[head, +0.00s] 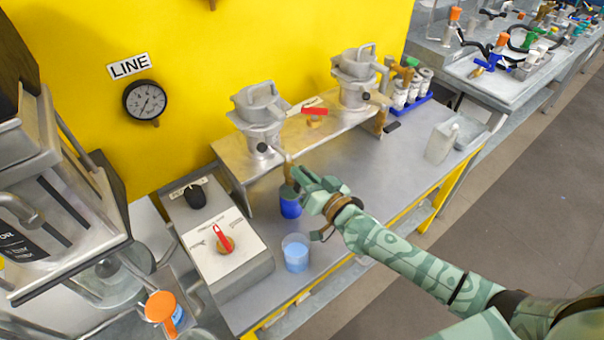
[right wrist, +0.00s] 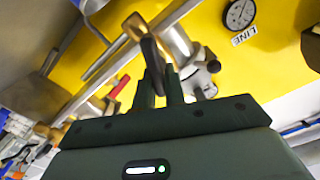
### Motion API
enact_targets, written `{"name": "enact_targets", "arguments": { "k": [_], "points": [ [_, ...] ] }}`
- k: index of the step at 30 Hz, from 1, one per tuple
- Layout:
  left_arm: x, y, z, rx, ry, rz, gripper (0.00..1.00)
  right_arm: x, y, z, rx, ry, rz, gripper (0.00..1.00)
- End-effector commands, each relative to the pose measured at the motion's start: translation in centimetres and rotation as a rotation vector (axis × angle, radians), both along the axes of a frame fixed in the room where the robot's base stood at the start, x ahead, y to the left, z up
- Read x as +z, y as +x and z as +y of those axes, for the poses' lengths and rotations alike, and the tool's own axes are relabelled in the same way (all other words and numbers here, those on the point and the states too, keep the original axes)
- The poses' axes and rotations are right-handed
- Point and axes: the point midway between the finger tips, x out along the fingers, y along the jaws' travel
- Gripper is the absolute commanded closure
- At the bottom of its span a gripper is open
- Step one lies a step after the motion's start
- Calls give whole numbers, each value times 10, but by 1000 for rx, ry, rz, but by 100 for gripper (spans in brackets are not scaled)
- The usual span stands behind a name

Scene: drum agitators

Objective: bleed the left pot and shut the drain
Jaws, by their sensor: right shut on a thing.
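The left pot (head: 260,108) is a grey metal bowl on the raised metal shelf, against the yellow wall. A brass drain fitting (head: 288,163) hangs at its front right. My right gripper (head: 299,178) is at that fitting, shut on a dark drain handle (right wrist: 152,52) with brass at its top, seen in the right wrist view. A blue cup (head: 290,205) stands below the gripper, partly hidden by it. A clear cup with blue liquid (head: 296,254) stands in front of it on the bench. My left gripper is not in view.
A second pot (head: 356,80) stands on the shelf at right, with a red valve lever (head: 315,111) between the pots. A grey control box (head: 222,246) with a red lever lies left of the cups. A gauge (head: 145,101) is on the wall. A white bottle (head: 441,142) stands at right; mid-bench is clear.

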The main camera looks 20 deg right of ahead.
Motion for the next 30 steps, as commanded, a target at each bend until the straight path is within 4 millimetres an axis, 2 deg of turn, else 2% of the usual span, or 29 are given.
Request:
{"name": "enact_targets", "arguments": {
  "k": [30],
  "points": [
    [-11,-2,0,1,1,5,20,-16,3,-10,-2,872,320,100]
  ]
}}
